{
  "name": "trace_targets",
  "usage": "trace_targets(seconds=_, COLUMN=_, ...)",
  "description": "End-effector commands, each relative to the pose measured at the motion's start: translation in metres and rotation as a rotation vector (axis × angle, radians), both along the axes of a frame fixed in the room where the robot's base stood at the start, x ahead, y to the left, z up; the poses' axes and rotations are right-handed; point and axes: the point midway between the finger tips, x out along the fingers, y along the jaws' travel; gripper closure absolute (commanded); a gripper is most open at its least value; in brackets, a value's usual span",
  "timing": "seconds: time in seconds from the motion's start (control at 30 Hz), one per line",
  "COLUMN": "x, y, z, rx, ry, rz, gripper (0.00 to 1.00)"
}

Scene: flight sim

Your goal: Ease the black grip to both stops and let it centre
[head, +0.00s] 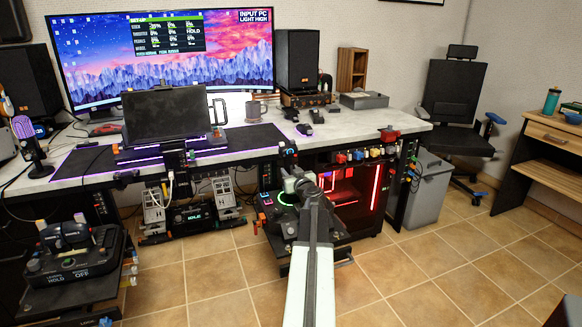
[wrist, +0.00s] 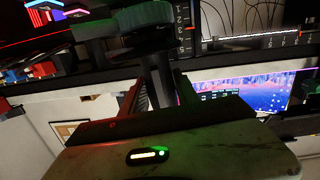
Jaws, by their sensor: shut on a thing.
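The black grip (head: 287,152) stands up from a dark stick base (head: 283,212) with a green-lit ring, in front of the desk. My gripper (head: 291,181) reaches it from the front, and my arm hides part of the base. In the wrist view, which looks upside down, my gripper's two dark fingers (wrist: 160,92) close on a dark upright part of the grip (wrist: 158,62). The contact itself is dark and hard to make out. The wide monitor (head: 165,75) shows a status panel with a stick row of percentages and the word HOLD.
A throttle unit (head: 75,262) stands at the lower left, and pedals (head: 190,213) sit under the desk (head: 390,123). A red-lit PC case (head: 355,190) is close behind the stick at right. A grey bin (head: 432,190) stands beyond. Tiled floor (head: 440,265) is clear at right.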

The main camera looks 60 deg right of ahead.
Motion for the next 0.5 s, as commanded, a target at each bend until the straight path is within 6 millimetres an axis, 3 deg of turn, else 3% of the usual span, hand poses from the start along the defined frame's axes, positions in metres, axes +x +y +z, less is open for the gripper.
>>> trace_targets(seconds=0.5, x=-0.0062, y=-0.0085, z=0.0003, rx=0.067, ry=-0.05, rz=0.003, gripper=0.99)
